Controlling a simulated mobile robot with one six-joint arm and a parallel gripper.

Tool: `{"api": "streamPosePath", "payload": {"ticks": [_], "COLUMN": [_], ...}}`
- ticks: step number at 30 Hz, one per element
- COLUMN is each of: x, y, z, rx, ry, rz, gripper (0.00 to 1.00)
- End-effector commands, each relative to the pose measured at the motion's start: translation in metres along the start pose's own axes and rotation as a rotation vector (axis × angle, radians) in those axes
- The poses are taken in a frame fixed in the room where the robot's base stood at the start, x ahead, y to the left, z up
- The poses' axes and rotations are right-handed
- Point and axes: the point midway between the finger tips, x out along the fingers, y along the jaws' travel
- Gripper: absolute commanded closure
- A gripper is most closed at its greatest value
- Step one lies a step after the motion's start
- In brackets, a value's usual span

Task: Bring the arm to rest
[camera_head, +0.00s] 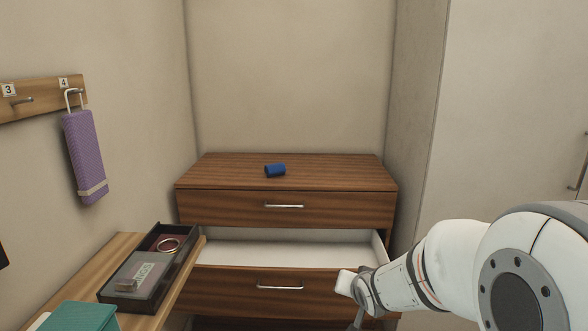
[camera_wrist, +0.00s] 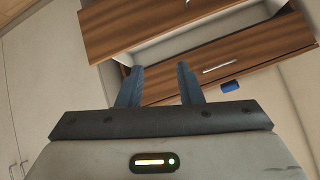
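My arm (camera_head: 430,272) reaches in from the lower right in the head view, with its wrist end in front of the wooden dresser (camera_head: 285,180). In the wrist view, the two dark fingers of my gripper (camera_wrist: 158,72) stand apart, with nothing seen between them. The dresser also shows tilted in the wrist view (camera_wrist: 130,25), behind the fingers. The head view shows little of the gripper, and its fingertips are not clear there.
One drawer (camera_head: 240,252) stands open, looking empty in its visible part. A blue cylinder (camera_head: 275,170) lies on the dresser top. A dark tray (camera_head: 112,294) and a teal box (camera_head: 82,317) are on the left table. A purple item (camera_head: 84,157) hangs from hook 4.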

Motion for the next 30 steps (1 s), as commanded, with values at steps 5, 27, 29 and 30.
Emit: {"api": "streamPosePath", "payload": {"ticks": [5,27,29,30], "x": [-0.114,-0.284,-0.283,-0.283], "y": [0.010,0.010,0.010,0.010], "z": [-0.017,0.029,0.028,0.028], "rx": [-0.114,-0.307,-0.306,-0.306], "ry": [-0.178,-0.613,-0.613,-0.613], "rz": [0.143,0.141,0.141,0.141], "gripper": [0.67,0.67,0.67,0.67]}}
